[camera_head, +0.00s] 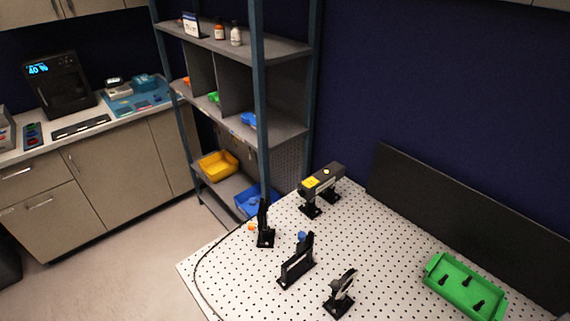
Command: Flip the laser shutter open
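A dark laser housing (333,172) with a yellow label stands on black mounts at the back of the white perforated optical table (388,240). A tall, narrow black mount (265,234) stands upright at the table's left side, with a small orange part beside it. A black upright mount with a blue knob (297,264) stands nearer the middle. Another black mount with an angled top (341,295) stands near the front edge of the picture. I cannot tell for certain which of these parts is the shutter or how its flap is set. Neither of my grippers is in view.
A green bin (435,283) with black parts lies at the table's right. A dark panel (460,220) borders the back. A cable runs along the left edge. A grey shelf unit (288,47) and a counter (140,116) stand at the left. The table's middle right is clear.

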